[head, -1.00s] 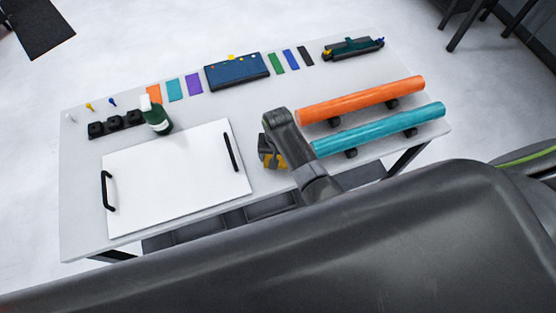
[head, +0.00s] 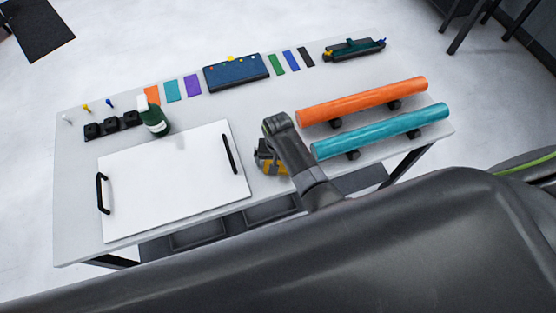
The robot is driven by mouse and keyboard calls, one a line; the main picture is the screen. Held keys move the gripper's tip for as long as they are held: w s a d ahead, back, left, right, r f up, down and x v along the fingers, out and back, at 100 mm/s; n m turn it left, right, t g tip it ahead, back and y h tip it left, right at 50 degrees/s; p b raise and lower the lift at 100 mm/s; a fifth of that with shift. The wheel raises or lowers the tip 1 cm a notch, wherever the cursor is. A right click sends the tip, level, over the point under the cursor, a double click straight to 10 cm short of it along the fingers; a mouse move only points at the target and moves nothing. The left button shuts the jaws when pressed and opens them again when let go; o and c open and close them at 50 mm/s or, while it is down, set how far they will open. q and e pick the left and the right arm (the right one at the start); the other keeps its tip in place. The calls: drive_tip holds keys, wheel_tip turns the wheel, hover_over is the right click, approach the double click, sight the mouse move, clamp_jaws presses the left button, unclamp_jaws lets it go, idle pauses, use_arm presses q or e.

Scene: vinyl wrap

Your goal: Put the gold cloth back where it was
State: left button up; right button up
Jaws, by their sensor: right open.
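A small gold-yellow patch (head: 273,168), which looks like the gold cloth, shows at the fingers of my right gripper (head: 264,160), over the table between the white board and the teal roll. The gripper and wrist hide part of it, and I cannot tell whether it touches the fingers or only lies beneath them. My right gripper is open and low over the table. My left gripper is not in view.
A white board (head: 165,185) with black handles lies left of the gripper. A green bottle (head: 154,120) stands at its back edge. Orange (head: 360,101) and teal (head: 380,131) rolls lie on supports at right. A blue case (head: 237,75) and colour swatches line the back.

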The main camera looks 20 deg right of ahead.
sight(278, 162)
wheel_tip(278, 162, up, 6)
drive_tip(key=p, duration=0.6)
drive_tip(key=shift+r, duration=3.15)
